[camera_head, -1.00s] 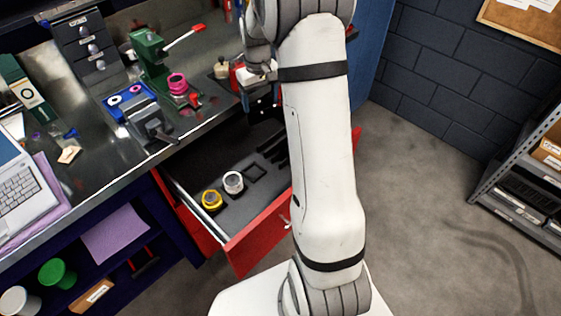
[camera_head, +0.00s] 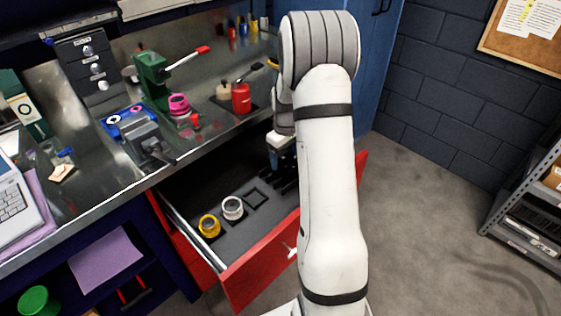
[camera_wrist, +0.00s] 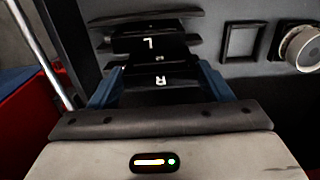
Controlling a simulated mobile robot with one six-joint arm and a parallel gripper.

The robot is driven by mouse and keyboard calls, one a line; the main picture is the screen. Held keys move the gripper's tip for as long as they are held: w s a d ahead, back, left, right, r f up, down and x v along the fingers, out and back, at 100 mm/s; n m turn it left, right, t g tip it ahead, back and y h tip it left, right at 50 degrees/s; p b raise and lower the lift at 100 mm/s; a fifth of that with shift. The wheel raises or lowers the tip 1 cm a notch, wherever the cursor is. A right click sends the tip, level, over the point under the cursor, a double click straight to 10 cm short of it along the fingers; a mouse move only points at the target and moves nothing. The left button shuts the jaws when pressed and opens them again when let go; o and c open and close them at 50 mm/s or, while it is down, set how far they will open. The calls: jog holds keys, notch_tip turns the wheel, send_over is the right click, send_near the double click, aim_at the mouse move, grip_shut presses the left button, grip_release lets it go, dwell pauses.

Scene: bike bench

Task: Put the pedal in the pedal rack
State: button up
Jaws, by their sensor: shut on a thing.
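My gripper (camera_wrist: 160,90) is shut on a dark block, which I take as the pedal (camera_wrist: 160,98). It shows between the blue fingers in the wrist view, mostly blending with the black behind it. Black slats with a white letter L, which look like the pedal rack (camera_wrist: 150,43), lie just past the fingertips. A white R shows between the fingers; I cannot tell whether it is on the rack or the pedal. In the head view my gripper (camera_head: 275,162) is low over the drawer's far right part, partly hidden by my arm. Contact between pedal and rack is unclear.
The red drawer (camera_head: 262,262) is pulled open. Its grey foam floor holds a yellow ring-shaped part (camera_head: 209,226), a silver one (camera_head: 232,208) and an empty square recess (camera_head: 255,197).

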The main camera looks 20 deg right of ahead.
jog(key=shift+f, duration=0.9)
jog(key=shift+f, duration=0.1)
jog(key=o, duration=1.4)
